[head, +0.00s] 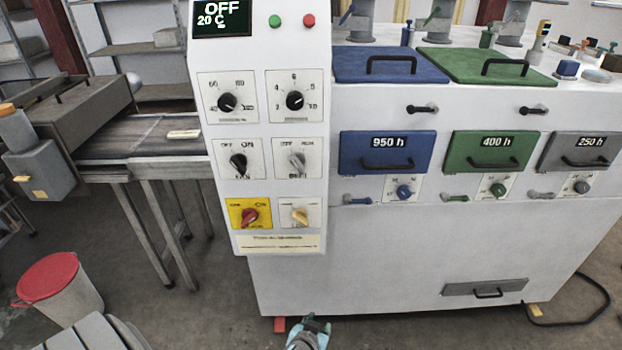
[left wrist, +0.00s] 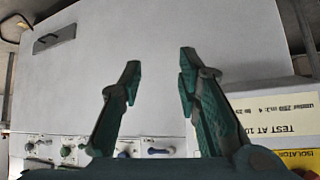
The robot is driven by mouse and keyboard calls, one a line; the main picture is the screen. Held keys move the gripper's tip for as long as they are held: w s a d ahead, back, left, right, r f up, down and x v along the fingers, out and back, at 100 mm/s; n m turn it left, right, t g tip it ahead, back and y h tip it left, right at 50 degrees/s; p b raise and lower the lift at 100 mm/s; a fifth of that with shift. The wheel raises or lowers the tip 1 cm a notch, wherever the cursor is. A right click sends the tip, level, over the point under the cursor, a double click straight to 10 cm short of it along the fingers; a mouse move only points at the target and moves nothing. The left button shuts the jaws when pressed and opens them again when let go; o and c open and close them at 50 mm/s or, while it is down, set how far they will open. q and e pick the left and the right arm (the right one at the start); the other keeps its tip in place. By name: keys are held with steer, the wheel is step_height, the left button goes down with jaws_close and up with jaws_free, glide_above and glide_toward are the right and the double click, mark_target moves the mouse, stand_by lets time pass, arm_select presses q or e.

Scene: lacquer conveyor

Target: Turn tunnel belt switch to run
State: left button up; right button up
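The tunnel belt switch (head: 297,160) is a grey knob on a white plate marked OFF at left and RUN at right, in the right column of the control panel (head: 262,188) in the head view. Its handle lies slantwise; I cannot tell for sure which mark it points to. My left gripper (head: 308,328) is at the bottom edge of the head view, low in front of the white cabinet and well below the switch. In the left wrist view the left gripper (left wrist: 158,75) is open, with nothing between its fingers. My right gripper is out of view.
Beside the switch is a dark knob (head: 238,164); below are a red isolator knob (head: 249,217) and a cream knob (head: 299,216). Two dials (head: 228,102) (head: 294,100) are above. A conveyor (head: 125,138) stands left, a red-lidded bin (head: 55,285) lower left.

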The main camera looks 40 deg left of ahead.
arm_select(q)
steer(key=w+a+r+n+t+y, duration=0.1)
steer(key=w+r+t, duration=0.15)
steer(key=r, duration=0.45)
steer(key=w+a+r+n+t+y, duration=0.1)
steer(key=w+r+n, duration=0.1)
steer(key=w+r, duration=0.35)
step_height(320, 180, up, 12)
steer(key=s+a+n+t+y+b, duration=0.1)
steer(key=s+a+n+y, duration=0.1)
steer(key=n, duration=0.1)
steer(key=n+t+y, duration=0.1)
steer(key=n+y, duration=0.3)
steer(key=n, duration=0.1)
glide_toward(297, 167)
steer(key=x, duration=0.9)
steer(key=shift+w+a, duration=0.1)
steer(key=shift+a, duration=0.05)
steer(key=shift+w, duration=0.1)
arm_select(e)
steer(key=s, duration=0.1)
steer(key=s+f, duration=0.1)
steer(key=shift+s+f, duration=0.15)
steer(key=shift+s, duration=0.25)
arm_select(q)
steer(key=shift+c, duration=0.2)
